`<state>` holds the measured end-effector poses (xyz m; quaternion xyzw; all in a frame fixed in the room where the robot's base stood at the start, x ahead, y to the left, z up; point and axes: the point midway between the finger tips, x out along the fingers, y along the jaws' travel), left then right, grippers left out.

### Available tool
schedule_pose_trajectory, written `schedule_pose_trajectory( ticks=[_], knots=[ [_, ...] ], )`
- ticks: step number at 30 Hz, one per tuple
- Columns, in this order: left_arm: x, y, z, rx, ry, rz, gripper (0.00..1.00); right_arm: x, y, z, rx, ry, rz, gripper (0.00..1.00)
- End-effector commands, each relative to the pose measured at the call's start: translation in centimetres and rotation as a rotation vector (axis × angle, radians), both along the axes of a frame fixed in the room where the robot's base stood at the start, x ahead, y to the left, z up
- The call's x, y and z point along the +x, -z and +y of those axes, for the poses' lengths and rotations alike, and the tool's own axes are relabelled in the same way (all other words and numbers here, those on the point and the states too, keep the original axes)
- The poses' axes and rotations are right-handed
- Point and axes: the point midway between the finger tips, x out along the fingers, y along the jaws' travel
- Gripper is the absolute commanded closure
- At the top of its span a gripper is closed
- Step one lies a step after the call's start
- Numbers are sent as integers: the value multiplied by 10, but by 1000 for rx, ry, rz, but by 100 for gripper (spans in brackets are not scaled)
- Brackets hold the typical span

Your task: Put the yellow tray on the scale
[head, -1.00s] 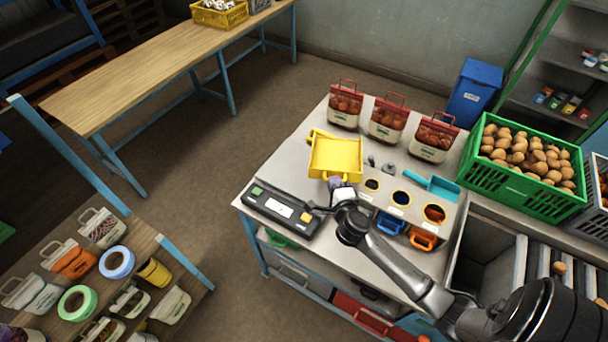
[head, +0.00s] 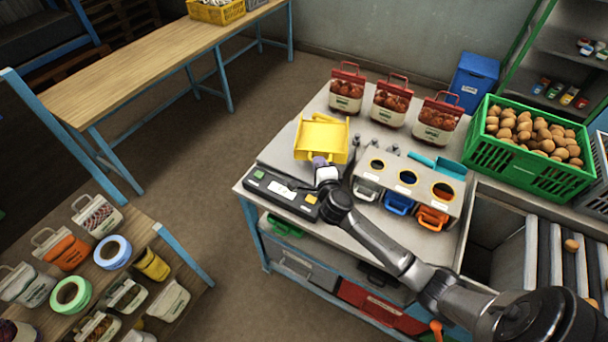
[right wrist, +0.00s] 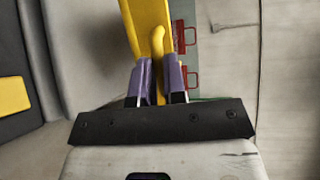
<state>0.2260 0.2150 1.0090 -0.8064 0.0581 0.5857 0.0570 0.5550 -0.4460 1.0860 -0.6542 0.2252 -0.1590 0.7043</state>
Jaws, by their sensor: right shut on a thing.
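In the right wrist view, the purple fingers (right wrist: 159,82) close around the yellow handle (right wrist: 157,48). The scale has a black front panel (head: 259,188) with a display and coloured buttons, and a grey plate (head: 279,154) behind it. The tray overlaps the right part of the plate in the head view; I cannot tell whether it touches. The panel also shows in the right wrist view (right wrist: 18,123). My left gripper is not in view.
A holder with three round holes (head: 407,178) and coloured scoops stands right of the tray. Red-topped sacks (head: 390,101) stand behind it. A green crate of potatoes (head: 487,155) is at the right. Small weights (head: 375,148) stand near the holder.

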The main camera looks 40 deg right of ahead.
Motion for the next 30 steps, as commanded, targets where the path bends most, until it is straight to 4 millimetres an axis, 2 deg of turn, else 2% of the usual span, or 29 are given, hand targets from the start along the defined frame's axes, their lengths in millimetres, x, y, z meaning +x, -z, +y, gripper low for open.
schedule_pose_trajectory(
  ticks=[3,9,17,25,30],
  knots=[
    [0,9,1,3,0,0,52,20,15,10,3,1,-3,100],
    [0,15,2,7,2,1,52,40,27,20,-1,0,-2,100],
    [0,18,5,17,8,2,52,45,34,23,-1,0,0,100],
    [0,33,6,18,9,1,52,45,67,22,-1,1,1,100],
    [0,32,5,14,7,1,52,45,70,22,-1,0,-1,100]
  ],
)
